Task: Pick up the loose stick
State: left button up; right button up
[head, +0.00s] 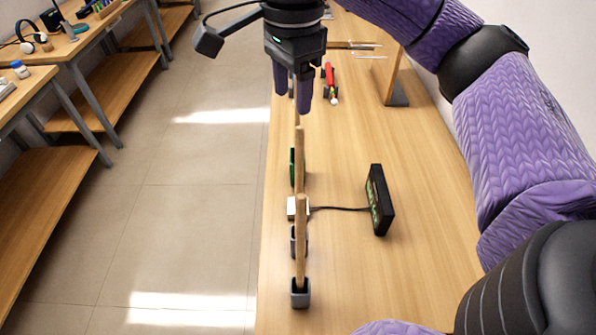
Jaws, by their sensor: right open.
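A row of upright wooden sticks runs away from me along the table's left side. The nearest stick (301,240) stands in a small grey holder (300,297). A second stick (299,150) rises behind it, its lower part hidden by the nearest one. Another grey holder (305,243) shows partly behind the nearest stick. I cannot tell which stick is the loose one. My right gripper (293,98) is open, pointing down over the farther part of the row. A thin piece of wood shows just below its fingers; I cannot tell whether they touch it. My left gripper is not in view.
A black box with a display (380,200) stands right of the row, its cable running to a small white block (292,208). A red object (329,80) and a wooden post on a dark base (396,100) are farther back. The table's (400,285) front right is clear.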

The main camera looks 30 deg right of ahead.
aim_at(300, 145)
jog(key=f, duration=0.3)
jog(key=s+f, duration=0.1)
jog(key=f, duration=0.4)
jog(key=shift+s+d+f, duration=0.25)
jog(key=shift+f, duration=0.05)
jog(key=shift+a+f, duration=0.1)
jog(key=shift+f, duration=0.3)
jog(key=shift+c, duration=0.8)
grip_shut()
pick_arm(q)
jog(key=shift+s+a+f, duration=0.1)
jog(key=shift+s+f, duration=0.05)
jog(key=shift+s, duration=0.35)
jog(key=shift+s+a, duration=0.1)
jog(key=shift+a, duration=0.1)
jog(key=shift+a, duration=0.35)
